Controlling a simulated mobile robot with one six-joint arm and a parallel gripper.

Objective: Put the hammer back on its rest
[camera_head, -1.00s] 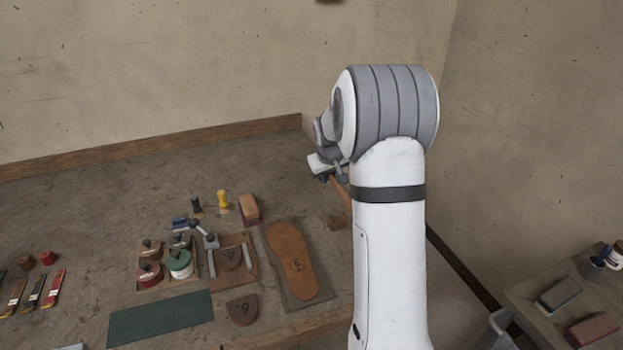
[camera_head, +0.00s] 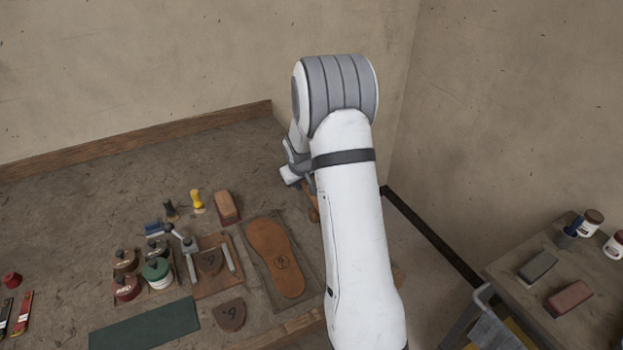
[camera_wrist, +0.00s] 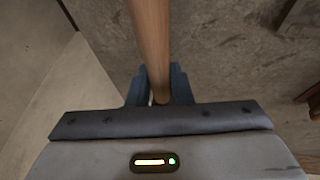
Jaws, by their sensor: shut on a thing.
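In the wrist view a wooden handle (camera_wrist: 151,40), which I take for the hammer's, runs up from between the jaws of my gripper (camera_wrist: 158,86) and out of the top edge. My gripper is shut on it. The hammer's head is out of that view. In the head view my gripper (camera_head: 292,174) is at the bench's right end, mostly hidden by my arm. A small brown wooden shape (camera_head: 313,214) shows beside my arm there; I cannot tell if it is a block or the handle. I cannot make out the hammer's rest for certain.
On the bench (camera_head: 90,190) lie a brown sole (camera_head: 276,258) on a board, a green mat (camera_head: 145,325), several tins and a yellow-handled tool (camera_head: 197,201). A side table (camera_head: 510,275) at right holds two blocks and jars. The bench's back is clear.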

